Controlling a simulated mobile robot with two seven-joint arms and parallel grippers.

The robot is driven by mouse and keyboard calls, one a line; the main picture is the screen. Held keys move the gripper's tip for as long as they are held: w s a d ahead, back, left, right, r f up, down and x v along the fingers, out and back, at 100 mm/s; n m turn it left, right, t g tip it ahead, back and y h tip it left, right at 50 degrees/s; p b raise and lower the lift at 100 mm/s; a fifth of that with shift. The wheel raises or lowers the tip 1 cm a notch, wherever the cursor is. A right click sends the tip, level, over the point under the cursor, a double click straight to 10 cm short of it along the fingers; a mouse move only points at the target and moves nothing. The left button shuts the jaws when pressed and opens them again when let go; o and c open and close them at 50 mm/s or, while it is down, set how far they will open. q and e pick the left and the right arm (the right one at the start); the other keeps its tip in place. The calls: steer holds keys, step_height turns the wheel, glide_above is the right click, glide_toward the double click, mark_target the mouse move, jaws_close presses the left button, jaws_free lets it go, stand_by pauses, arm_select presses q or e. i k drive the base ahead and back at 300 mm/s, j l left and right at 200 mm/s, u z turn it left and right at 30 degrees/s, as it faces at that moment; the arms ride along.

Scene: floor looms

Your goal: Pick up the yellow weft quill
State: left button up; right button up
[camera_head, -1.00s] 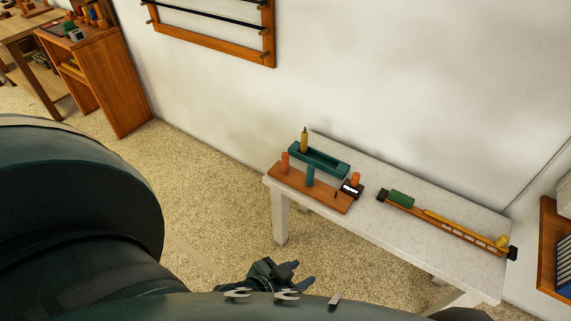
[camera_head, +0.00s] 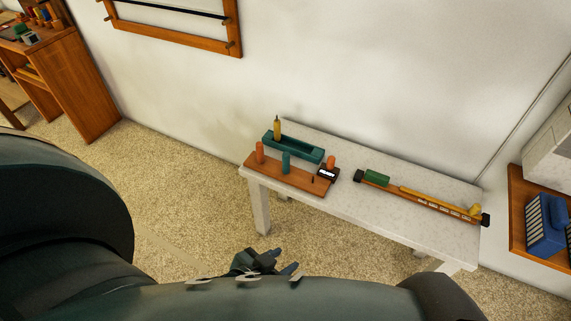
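The yellow weft quill (camera_head: 277,129) stands upright at the left end of the teal tray (camera_head: 305,151), near the back left of the white table (camera_head: 385,216). In front of the tray is a wooden board (camera_head: 300,182) with upright orange (camera_head: 259,153) and teal (camera_head: 285,163) quills. My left gripper (camera_head: 279,262) is low in the picture, in front of the table and well apart from the quill. Its fingers look spread and empty. My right gripper is not in view.
A long wooden bar (camera_head: 420,200) with a green block (camera_head: 377,177) and yellow pieces lies on the table's right part. A small dark label block (camera_head: 327,174) sits at the board's right end. A wooden shelf (camera_head: 75,85) stands far left. A shelf with a blue item (camera_head: 545,225) is at right.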

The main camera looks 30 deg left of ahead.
mark_target(277, 133)
steer(key=i+j+z, duration=0.25)
steer(key=j, duration=1.4)
steer(key=j+z, duration=0.3)
steer(key=j, duration=1.3)
steer(key=i+j+z, duration=0.2)
steer(key=i, duration=0.35)
steer(key=j, duration=0.1)
